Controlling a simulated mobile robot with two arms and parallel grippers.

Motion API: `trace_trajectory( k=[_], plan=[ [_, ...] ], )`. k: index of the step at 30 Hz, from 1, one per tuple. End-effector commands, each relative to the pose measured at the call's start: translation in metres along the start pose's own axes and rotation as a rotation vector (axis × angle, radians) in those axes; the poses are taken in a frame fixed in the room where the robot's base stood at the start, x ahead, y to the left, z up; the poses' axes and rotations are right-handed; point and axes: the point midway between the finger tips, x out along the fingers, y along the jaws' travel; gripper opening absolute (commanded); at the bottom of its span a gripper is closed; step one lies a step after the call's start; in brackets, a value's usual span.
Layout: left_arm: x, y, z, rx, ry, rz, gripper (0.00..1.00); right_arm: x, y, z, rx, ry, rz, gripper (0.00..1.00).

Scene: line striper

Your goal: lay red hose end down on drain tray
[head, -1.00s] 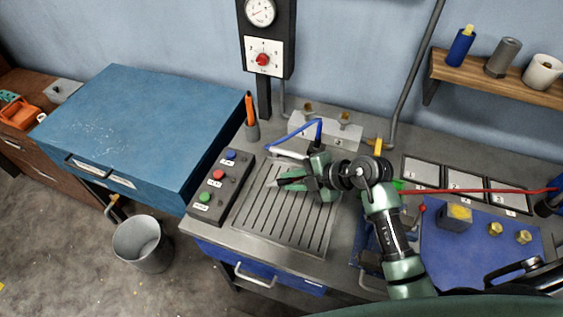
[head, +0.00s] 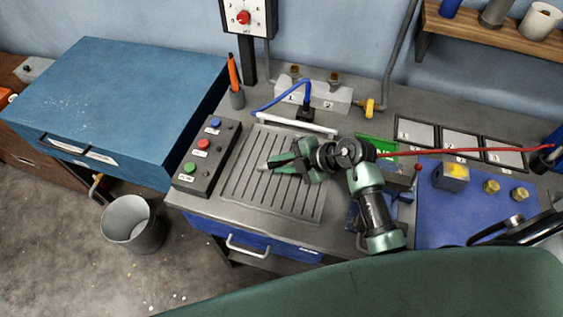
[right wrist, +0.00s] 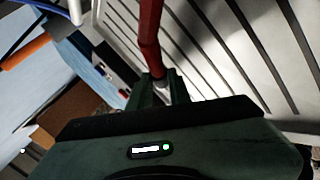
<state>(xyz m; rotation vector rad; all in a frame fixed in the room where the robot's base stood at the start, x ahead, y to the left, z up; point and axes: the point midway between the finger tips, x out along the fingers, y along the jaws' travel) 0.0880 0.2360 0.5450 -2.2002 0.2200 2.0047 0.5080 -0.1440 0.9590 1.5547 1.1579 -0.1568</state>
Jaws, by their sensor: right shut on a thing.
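My right gripper (head: 276,164) is over the upper middle of the grey slotted drain tray (head: 270,200). It is shut on the red hose end (right wrist: 150,38), which passes between the fingers in the right wrist view. A pale metal tip shows at the fingers there. The red hose (head: 455,152) runs taut from the gripper to the right side of the bench. The tray slats (right wrist: 235,55) fill the right of the wrist view. I cannot tell whether the hose end touches the tray. My left gripper is not in view.
A button box (head: 207,155) stands left of the tray. A white rod (head: 298,123) lies along the tray's back edge, near a blue hose (head: 280,98) and a grey block (head: 322,95). A blue mat (head: 455,215) with fittings lies right. The tray's front is clear.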

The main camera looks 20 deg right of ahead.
Motion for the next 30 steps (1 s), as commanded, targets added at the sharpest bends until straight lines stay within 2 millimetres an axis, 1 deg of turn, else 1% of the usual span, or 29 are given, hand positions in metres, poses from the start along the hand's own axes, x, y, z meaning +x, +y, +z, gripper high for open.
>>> trace_trajectory(
  k=[2, 11, 12, 14, 15, 25, 28, 30],
  plan=[
    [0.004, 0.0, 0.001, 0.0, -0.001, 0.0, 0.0, 0.002, -0.002, 0.001, -0.001, 0.0, 0.001, 0.0],
    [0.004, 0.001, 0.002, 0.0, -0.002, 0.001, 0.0, 0.002, -0.001, 0.001, -0.001, 0.0, 0.001, 0.0],
    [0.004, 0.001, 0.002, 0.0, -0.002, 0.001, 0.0, 0.002, -0.001, 0.001, -0.001, 0.0, 0.001, 0.24],
    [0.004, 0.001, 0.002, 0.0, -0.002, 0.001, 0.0, 0.002, -0.001, 0.001, -0.001, 0.0, 0.001, 0.41],
    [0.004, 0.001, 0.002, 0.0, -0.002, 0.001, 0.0, 0.002, -0.001, 0.001, -0.001, 0.0, 0.001, 0.44],
    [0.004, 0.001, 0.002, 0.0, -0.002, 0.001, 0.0, -0.001, -0.002, 0.002, -0.001, -0.001, 0.0, 0.44],
    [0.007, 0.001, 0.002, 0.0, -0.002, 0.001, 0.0, -0.011, -0.003, 0.003, -0.003, -0.003, 0.001, 0.44],
    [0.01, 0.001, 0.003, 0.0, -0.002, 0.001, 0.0, -0.022, -0.003, 0.003, -0.004, -0.003, 0.001, 0.44]
  ],
)
